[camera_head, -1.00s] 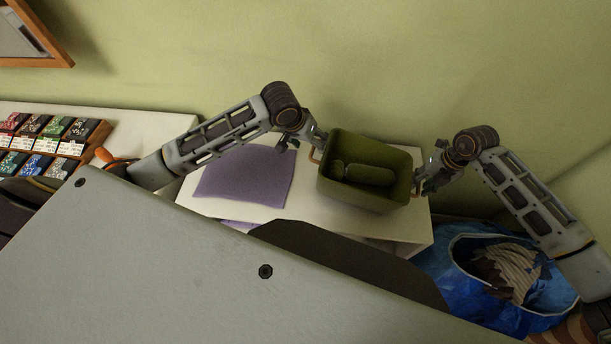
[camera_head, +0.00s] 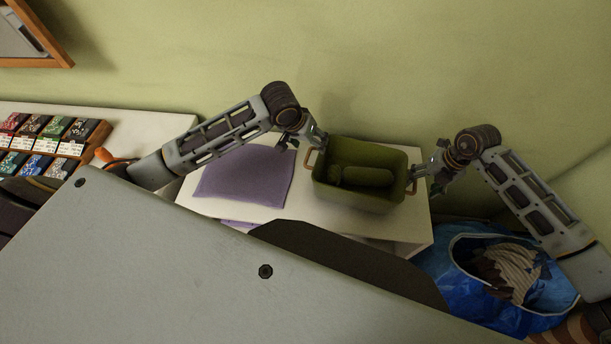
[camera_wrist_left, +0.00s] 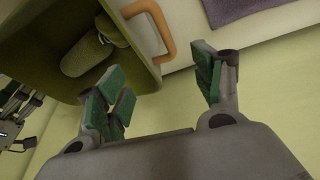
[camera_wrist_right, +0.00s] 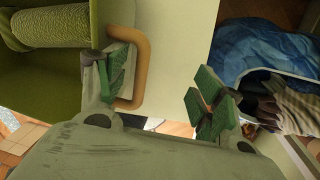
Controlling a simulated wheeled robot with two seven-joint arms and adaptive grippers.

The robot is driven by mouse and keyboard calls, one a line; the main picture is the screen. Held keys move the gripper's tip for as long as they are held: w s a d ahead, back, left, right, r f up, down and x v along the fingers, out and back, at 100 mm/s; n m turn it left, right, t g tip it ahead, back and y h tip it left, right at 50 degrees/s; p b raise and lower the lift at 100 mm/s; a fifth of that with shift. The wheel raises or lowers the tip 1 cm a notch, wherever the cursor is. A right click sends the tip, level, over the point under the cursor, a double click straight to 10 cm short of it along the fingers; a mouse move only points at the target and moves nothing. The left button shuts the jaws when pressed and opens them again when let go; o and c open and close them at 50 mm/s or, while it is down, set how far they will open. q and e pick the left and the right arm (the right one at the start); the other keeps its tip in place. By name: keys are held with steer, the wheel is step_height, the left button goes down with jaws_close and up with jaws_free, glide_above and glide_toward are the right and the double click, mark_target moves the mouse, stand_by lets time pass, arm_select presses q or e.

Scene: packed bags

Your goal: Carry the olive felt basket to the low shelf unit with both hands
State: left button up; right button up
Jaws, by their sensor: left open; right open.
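The olive felt basket (camera_head: 361,200) stands upright on the white top of a low unit (camera_head: 300,218) with an open front. A green roll (camera_head: 368,176) lies inside it. Its tan handles show at the left (camera_head: 309,160) and right (camera_head: 412,186) ends. My left gripper (camera_head: 318,138) is open beside the left end. In the left wrist view the left handle (camera_wrist_left: 158,28) is just beyond its spread fingers (camera_wrist_left: 163,82). My right gripper (camera_head: 424,178) is open at the right end. In the right wrist view one finger overlaps the right handle (camera_wrist_right: 143,72); the other is well clear.
A purple cloth (camera_head: 245,177) lies left of the basket. A blue bag (camera_head: 470,290) with clothes stands on the floor at right. A rack of small packets (camera_head: 45,148) is on a white surface at far left. The green wall is close behind.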

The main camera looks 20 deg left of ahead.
step_height(320, 180, up, 12)
steer(key=d, duration=0.2)
steer(key=shift+f, duration=0.25)
stand_by(0.8)
